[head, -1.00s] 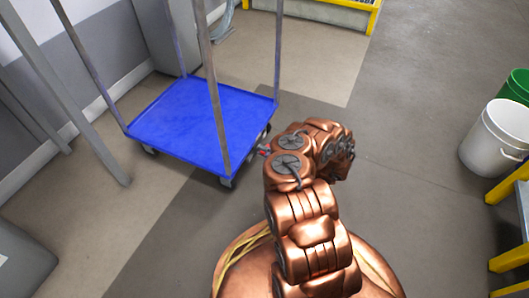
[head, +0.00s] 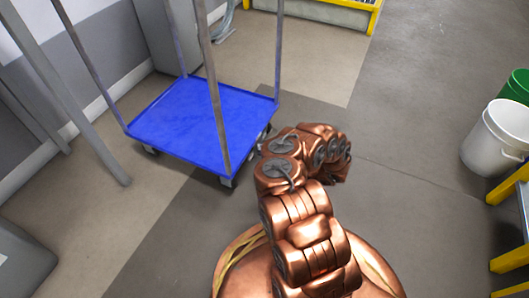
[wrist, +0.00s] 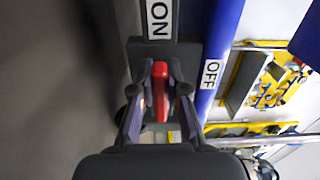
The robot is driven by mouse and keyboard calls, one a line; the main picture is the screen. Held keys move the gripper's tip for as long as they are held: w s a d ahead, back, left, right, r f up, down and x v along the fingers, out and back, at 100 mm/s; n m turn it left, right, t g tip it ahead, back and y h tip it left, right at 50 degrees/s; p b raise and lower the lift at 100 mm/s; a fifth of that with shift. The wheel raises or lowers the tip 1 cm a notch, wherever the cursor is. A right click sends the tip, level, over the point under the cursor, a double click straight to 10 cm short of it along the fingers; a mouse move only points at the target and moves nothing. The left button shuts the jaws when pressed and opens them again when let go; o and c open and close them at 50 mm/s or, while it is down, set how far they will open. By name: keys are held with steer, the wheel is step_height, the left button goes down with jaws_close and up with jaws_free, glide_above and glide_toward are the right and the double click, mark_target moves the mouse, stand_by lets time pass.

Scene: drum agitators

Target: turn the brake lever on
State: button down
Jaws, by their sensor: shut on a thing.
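The red brake lever (wrist: 160,100) is in the middle of the wrist view, in front of a dark mount. My gripper (wrist: 160,70) is shut on it, with one finger on each side. The lever stands upright in that picture, its upper end towards the ON label (wrist: 158,20). The OFF label (wrist: 211,75) is to the right, on a blue edge. In the head view the blue cart (head: 190,125) stands at the left, and my arm reaches to its near right corner. My arm hides the lever and gripper there.
A white bucket (head: 495,138) and a green one (head: 516,86) stand at the right, near yellow framing (head: 510,185). A grey post (head: 70,95) and the wall are left of the cart. The floor between cart and buckets is clear.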

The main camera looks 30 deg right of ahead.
steer(key=shift+w, duration=0.1)
steer(key=c, duration=1.2)
jaws_free()
steer(key=shift+o, duration=0.2)
steer(key=v, duration=1.2)
steer(key=shift+f, duration=0.1)
